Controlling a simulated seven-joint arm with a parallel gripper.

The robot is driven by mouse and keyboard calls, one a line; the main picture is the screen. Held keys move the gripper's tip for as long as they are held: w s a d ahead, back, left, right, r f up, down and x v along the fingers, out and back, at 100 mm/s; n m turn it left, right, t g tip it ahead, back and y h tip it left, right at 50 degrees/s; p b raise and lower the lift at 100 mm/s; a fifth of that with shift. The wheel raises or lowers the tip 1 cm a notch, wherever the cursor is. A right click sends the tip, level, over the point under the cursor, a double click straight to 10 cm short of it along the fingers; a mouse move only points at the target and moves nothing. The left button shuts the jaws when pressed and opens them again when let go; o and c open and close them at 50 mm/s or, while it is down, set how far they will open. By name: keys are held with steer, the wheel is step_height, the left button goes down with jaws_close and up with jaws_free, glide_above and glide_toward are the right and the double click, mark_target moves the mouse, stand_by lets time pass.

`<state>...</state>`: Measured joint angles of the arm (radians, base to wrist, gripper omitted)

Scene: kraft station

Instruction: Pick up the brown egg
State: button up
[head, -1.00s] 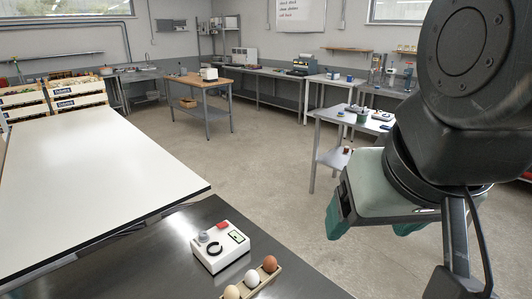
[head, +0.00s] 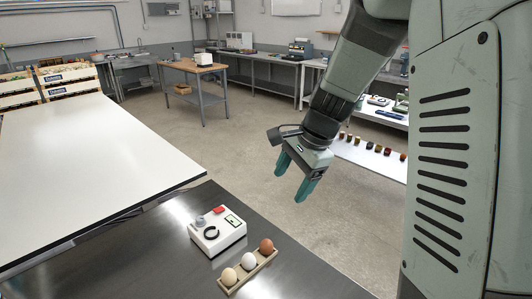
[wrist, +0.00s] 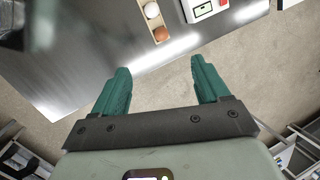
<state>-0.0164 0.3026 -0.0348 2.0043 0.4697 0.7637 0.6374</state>
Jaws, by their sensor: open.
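The brown egg (head: 266,246) sits at the far right end of a light wooden holder (head: 240,283), beside a white egg (head: 248,260) and a cream egg (head: 229,277). In the wrist view the brown egg (wrist: 161,34) shows near the top edge, ahead of my fingers, with the white egg (wrist: 152,10) above it. My gripper (head: 293,187) is open and empty, with teal fingers pointing down. It is up and to the right of the eggs in the head view, clear of them. Its fingers (wrist: 155,82) are spread apart in the wrist view.
A white device (head: 217,232) with a red button, a grey knob and a small display stands behind the egg holder on the dark metal table (head: 180,262). A white-topped table (head: 90,165) lies to the left. The metal table's front part is clear.

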steer(key=w+f+m+g+y, duration=0.1)
steer(key=w+f+m, duration=0.2)
steer(key=f, duration=0.5)
steer(key=w+f+m, duration=0.3)
steer(key=f, duration=0.6)
glide_above(269, 241)
steer(key=d, duration=0.3)
steer(key=shift+m, duration=0.4)
steer(key=f, duration=0.5)
steer(key=shift+a+f, duration=0.2)
steer(key=shift+a, duration=0.05)
steer(key=shift+a+x, duration=0.2)
steer(key=shift+x, duration=2.85)
steer(key=shift+s+r, duration=0.1)
steer(key=shift+c, duration=0.2)
